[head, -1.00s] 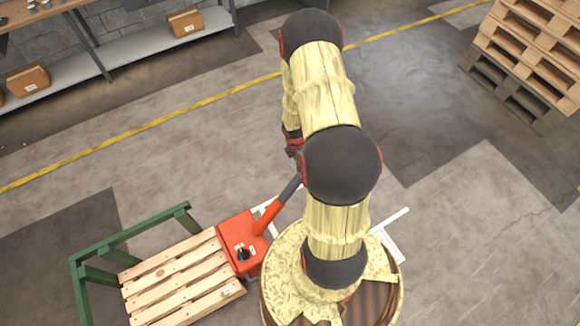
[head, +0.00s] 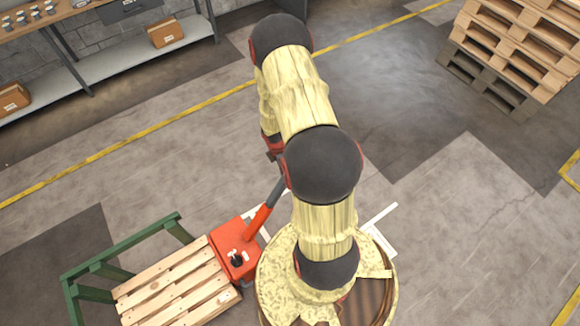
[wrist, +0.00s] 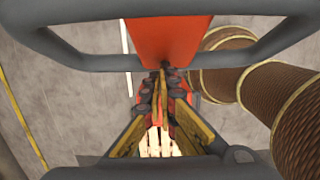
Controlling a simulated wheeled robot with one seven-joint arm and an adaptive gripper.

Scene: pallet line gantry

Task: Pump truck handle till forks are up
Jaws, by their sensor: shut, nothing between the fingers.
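The red pallet truck (head: 228,262) stands at lower centre in the head view. Its handle shaft (head: 262,217) slants up and right until my arm hides it. In the wrist view the dark grey handle loop (wrist: 228,65) spans the top, with an orange centre piece (wrist: 165,38). My gripper (wrist: 163,82) is shut and empty, its fingertips close to the loop's lower bar at the orange piece. I cannot tell whether they touch it. The forks are hidden by the slatted wooden pallet (head: 172,284).
A green frame (head: 122,246) stands along the pallet's left side. Shelving (head: 125,72) with cardboard boxes (head: 165,33) lines the back left. A pallet stack (head: 520,45) stands at the back right. Open floor lies between, crossed by a yellow line (head: 150,129).

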